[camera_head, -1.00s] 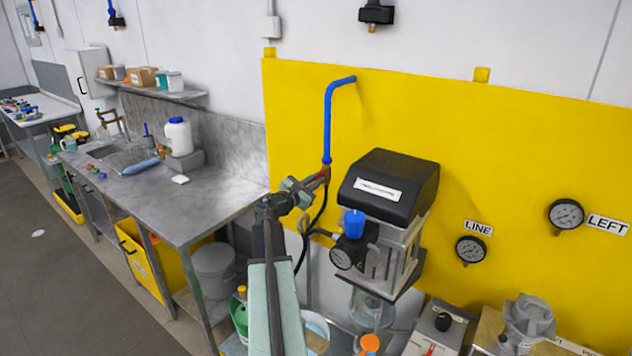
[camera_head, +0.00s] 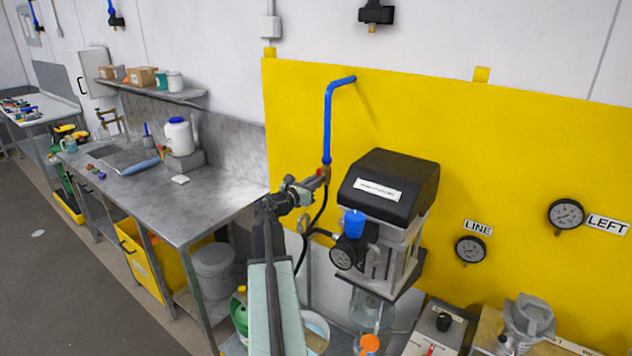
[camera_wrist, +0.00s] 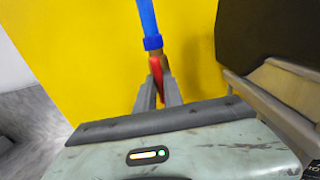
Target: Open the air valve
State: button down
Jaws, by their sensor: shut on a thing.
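The air valve is a small brass body (camera_head: 327,169) at the lower end of the blue pipe (camera_head: 328,120), in front of the yellow panel. Its red lever (camera_wrist: 157,72) hangs below the blue pipe in the wrist view, between my two fingers. My gripper (camera_head: 314,184) is shut on the red lever, with a finger on each side of it. In the head view the gripper hides part of the lever. I cannot tell the valve's exact lever angle.
A black-topped unit (camera_head: 390,185) with a blue knob (camera_head: 354,223) and a gauge stands close to the right of my gripper. A black hose (camera_head: 321,212) hangs below the valve. The steel bench (camera_head: 215,205) is on the left.

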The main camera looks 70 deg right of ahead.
jog(key=c, duration=1.5)
grip_release()
jog(key=shift+o, duration=0.2)
jog(key=v, duration=0.8)
jog(key=shift+d, duration=0.1)
